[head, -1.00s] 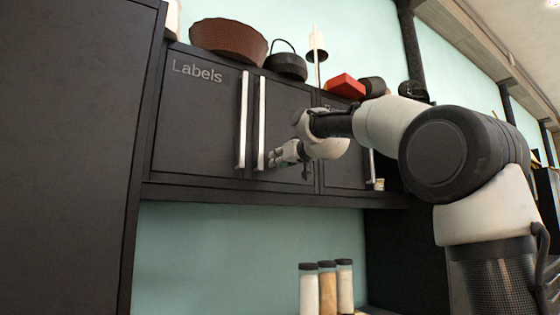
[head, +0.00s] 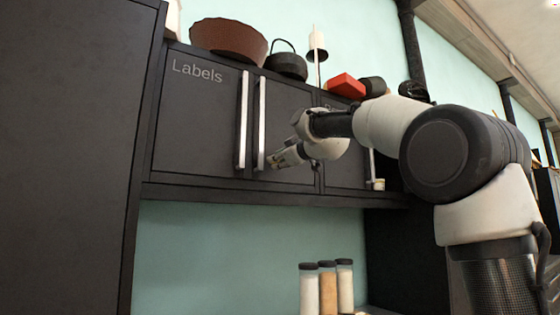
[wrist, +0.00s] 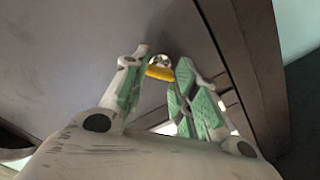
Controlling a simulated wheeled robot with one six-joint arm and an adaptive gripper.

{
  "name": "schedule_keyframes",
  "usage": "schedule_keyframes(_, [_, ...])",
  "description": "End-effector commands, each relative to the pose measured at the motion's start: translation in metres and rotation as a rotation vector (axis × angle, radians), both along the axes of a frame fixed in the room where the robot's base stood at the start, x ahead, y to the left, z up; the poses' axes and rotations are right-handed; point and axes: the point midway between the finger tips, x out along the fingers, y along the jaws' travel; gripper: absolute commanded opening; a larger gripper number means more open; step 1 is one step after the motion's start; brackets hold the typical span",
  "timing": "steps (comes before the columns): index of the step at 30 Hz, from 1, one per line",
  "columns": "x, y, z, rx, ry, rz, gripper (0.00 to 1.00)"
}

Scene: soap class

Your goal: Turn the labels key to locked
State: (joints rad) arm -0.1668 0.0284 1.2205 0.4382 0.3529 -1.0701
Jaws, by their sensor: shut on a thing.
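The dark cabinet marked "Labels" (head: 197,72) has two doors with long pale upright handles. My gripper (head: 272,162) is at the right-hand door, low and just right of its handle. In the wrist view, my gripper (wrist: 164,62) is shut on a small yellow key (wrist: 160,73) between its fingertips. A round silvery lock face (wrist: 159,60) shows right behind the key, on the dark door panel. The key is hidden in the head view, and I cannot tell its exact angle.
A brown bowl (head: 228,39), a black pot (head: 286,66) and a red box (head: 346,86) stand on top of the cabinets. Several lidded jars (head: 328,287) stand below. A tall dark cabinet (head: 65,160) is at left.

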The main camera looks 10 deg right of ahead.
Motion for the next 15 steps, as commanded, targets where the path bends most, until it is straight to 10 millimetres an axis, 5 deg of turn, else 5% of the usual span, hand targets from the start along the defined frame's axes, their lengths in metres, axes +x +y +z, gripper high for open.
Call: schedule_keyframes(15, [-0.0004,0.0009,-0.0008,-0.462,-0.151,0.001,0.0])
